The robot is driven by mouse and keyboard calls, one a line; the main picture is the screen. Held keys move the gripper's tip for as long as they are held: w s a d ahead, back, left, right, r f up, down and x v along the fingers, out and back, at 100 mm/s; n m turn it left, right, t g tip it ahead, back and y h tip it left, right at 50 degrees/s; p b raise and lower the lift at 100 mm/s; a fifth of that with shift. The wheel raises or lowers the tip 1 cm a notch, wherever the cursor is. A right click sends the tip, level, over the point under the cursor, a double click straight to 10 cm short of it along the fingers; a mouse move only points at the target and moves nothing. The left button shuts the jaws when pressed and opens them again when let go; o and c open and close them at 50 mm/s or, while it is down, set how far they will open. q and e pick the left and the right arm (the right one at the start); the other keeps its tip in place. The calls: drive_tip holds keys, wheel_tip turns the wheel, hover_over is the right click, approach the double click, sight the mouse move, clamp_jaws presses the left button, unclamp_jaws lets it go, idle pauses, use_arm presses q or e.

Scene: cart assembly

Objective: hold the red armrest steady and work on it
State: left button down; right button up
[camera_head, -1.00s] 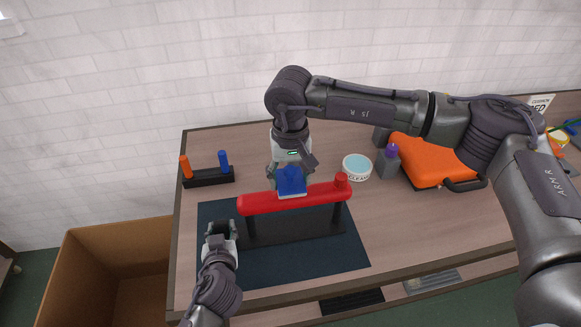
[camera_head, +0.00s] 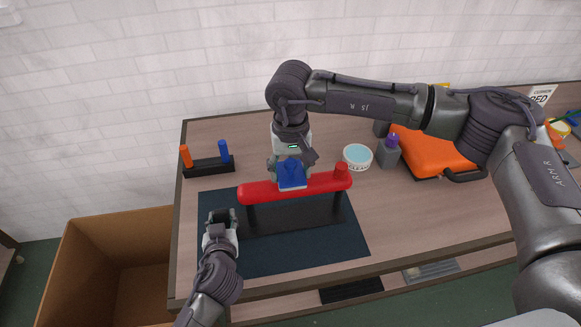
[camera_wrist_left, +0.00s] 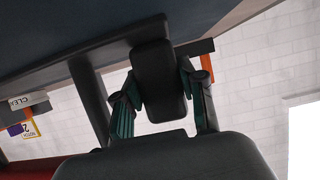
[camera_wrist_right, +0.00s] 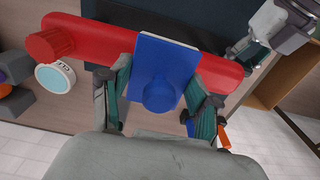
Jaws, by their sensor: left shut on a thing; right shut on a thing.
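The red armrest (camera_head: 322,185) lies level on a black stand (camera_head: 295,218) over the dark mat; it also crosses the right wrist view (camera_wrist_right: 97,38). My right gripper (camera_head: 290,165) is shut on a blue block (camera_wrist_right: 162,70) with a round knob and a pale underside. The block sits on top of the armrest near its middle. My left gripper (camera_head: 221,219) is at the left end of the stand, below the armrest. Its fingers are shut on a black rounded piece (camera_wrist_left: 158,80), seen in the left wrist view. Whether this piece joins the stand is unclear.
A small rack (camera_head: 208,168) with an orange and a blue peg stands at the back left. A round tub (camera_head: 357,157), a grey holder (camera_head: 389,153) and an orange case (camera_head: 430,155) stand right. A cardboard box (camera_head: 110,265) is left of the table (camera_head: 410,215).

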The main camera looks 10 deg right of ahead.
sight(303, 172)
drive_tip(key=shift+f, duration=0.7)
drive_tip(key=shift+d, duration=0.15)
drive_tip(key=shift+d+r, duration=0.1)
drive_tip(key=shift+d, duration=1.3)
drive_tip(key=shift+a+f, duration=0.2)
drive_tip(key=shift+a, duration=0.55)
drive_tip(key=shift+a+f, duration=0.15)
drive_tip(key=shift+a, duration=0.6)
use_arm(q)
drive_tip(key=shift+d, duration=0.1)
use_arm(e)
drive_tip(key=shift+s, duration=0.1)
use_arm(q)
drive_tip(key=shift+r, duration=0.1)
use_arm(e)
drive_tip(key=shift+f, duration=0.1)
drive_tip(key=shift+r, duration=1.65)
